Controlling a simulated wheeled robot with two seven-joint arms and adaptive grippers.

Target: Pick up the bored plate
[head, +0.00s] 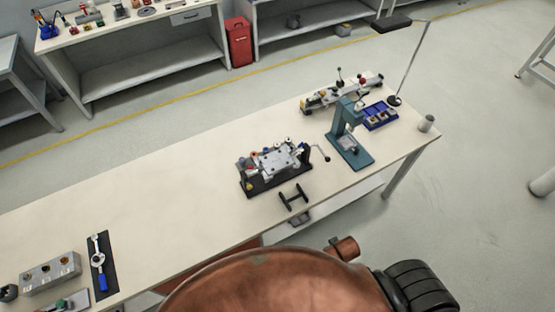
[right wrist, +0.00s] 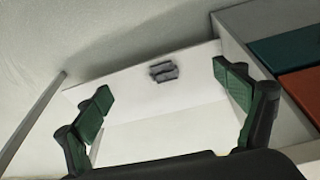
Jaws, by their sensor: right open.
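A grey metal plate (head: 279,160) with small fittings sits in a black-based fixture (head: 272,183) near the middle of the long bench. A grey block with round bores (head: 50,273) lies at the bench's lower left; I cannot tell which of the two is the bored plate. My right gripper (right wrist: 166,95) shows in the right wrist view, its green-padded fingers wide apart with nothing between them. My left gripper is not in view.
The bench (head: 150,205) has a wide clear stretch left of the fixture. A black H-shaped stand (head: 293,197) is in front of the fixture. A blue-handled tool (head: 99,262) lies near the block.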

